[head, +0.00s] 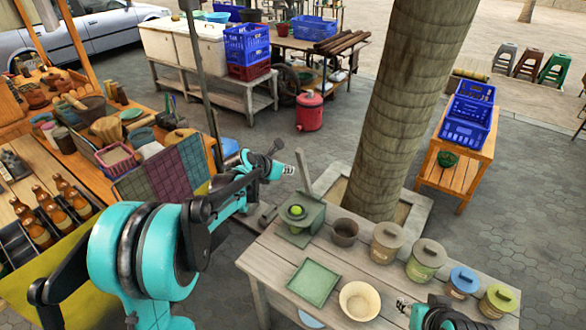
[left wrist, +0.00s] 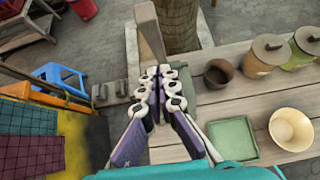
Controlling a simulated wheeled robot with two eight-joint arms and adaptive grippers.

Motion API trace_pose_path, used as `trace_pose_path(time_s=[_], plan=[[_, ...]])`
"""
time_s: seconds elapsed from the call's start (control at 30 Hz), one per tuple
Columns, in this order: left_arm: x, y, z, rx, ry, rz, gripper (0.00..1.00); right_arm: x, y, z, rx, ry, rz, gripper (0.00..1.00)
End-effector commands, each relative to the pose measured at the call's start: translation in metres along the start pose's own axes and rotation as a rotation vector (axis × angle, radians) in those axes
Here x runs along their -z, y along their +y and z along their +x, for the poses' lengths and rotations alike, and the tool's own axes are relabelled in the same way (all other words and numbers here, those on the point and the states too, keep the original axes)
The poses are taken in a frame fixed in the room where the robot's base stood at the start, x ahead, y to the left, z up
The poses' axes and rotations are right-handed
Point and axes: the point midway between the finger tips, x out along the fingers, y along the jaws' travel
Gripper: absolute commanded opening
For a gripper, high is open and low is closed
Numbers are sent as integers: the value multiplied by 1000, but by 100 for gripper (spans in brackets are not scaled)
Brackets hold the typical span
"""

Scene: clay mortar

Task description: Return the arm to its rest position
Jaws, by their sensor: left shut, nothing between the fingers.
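My left arm comes in from the left in the head view, bent and raised. Its gripper (head: 286,169) is in the air beyond the left back corner of the wooden table (head: 262,262). The left wrist view shows this gripper (left wrist: 159,76) with its fingers together and nothing between them. Part of my right arm, with what seems to be its gripper (head: 405,305), shows at the bottom edge of the head view, near the pale bowl (head: 360,300). Its fingers are too cut off to judge.
The table bears a green square tray (head: 314,282), a dark pot (head: 345,232), several lidded jars (head: 426,259) and a green box with a lime-coloured thing on it (head: 297,211). A palm trunk (head: 400,130) rises behind. A crowded stall (head: 60,160) stands left. Paving lies between.

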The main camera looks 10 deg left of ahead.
Motion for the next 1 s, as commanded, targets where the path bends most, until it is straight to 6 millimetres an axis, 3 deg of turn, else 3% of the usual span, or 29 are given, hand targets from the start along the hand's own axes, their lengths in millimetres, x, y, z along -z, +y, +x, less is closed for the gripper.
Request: trace_pose_path(time_s=[0.03, 0.1, 0.3, 0.67, 0.77, 0.83, 1.0], plan=[[-9, 0, -18, -2, -1, -1, 0, 4, 0, -5, 0, 0, 0, 40], [-15, -1, -35, -2, 0, -1, 0, 6, 0, -8, 0, 0, 0, 40], [-27, -1, -71, -1, 1, 0, 0, 10, 0, -13, 0, 1, 0, 40], [-29, -6, -90, 0, 7, 39, 0, 9, 0, -12, 0, 0, 0, 40], [-14, -21, -98, -2, 30, 195, 0, 4, 0, -4, 0, 1, 0, 40], [5, -38, -107, 1, 59, 393, 0, -3, 0, 4, 0, 1, 0, 40], [74, -86, -137, 35, 154, 1041, 0, -21, 0, 30, 0, 0, 0, 40]])
